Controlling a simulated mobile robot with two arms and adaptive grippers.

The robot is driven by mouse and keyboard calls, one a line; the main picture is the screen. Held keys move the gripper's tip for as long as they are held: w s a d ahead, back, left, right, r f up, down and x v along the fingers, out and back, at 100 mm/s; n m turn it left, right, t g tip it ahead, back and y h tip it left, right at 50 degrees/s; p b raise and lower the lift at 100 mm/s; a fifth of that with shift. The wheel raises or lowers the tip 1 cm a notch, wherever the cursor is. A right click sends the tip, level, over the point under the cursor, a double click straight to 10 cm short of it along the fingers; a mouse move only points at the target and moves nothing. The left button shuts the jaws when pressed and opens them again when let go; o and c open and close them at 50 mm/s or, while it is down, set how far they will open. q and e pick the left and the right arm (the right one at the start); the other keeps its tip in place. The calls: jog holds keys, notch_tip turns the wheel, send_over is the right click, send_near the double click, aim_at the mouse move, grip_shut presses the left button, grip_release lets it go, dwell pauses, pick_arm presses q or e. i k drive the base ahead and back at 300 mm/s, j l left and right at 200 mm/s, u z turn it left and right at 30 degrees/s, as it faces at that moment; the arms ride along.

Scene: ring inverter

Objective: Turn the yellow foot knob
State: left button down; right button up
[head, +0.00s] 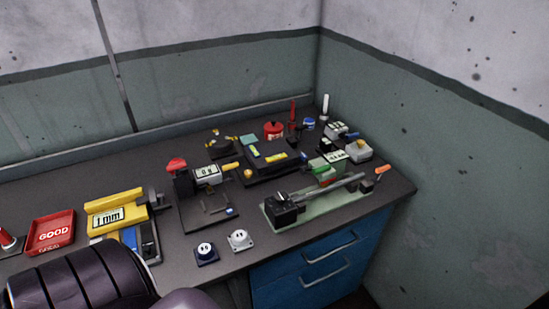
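Two small yellow knob-like parts are in the head view. One yellow knob (248,174) sits low at the front left corner of a dark flat device (272,167) with yellow bars. Another yellow piece (361,144) tops a pale box at the right rear of the bench. I cannot tell for certain which is the foot knob; the first sits at the foot of its device. Both are small, and their turn angle cannot be read. Neither gripper is in view. A dark rounded part, likely of my arm, covers the lower left.
The dark bench (225,258) is crowded. A gauge stand (207,173) with a red knob is left of the device, and a long green-based tool (325,201) is in front. A red GOOD tray (51,233) and yellow 1 mm block (113,212) stand left. Walls close the back and right.

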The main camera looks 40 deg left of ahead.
aim_at(248, 173)
jog(key=u, duration=1.3)
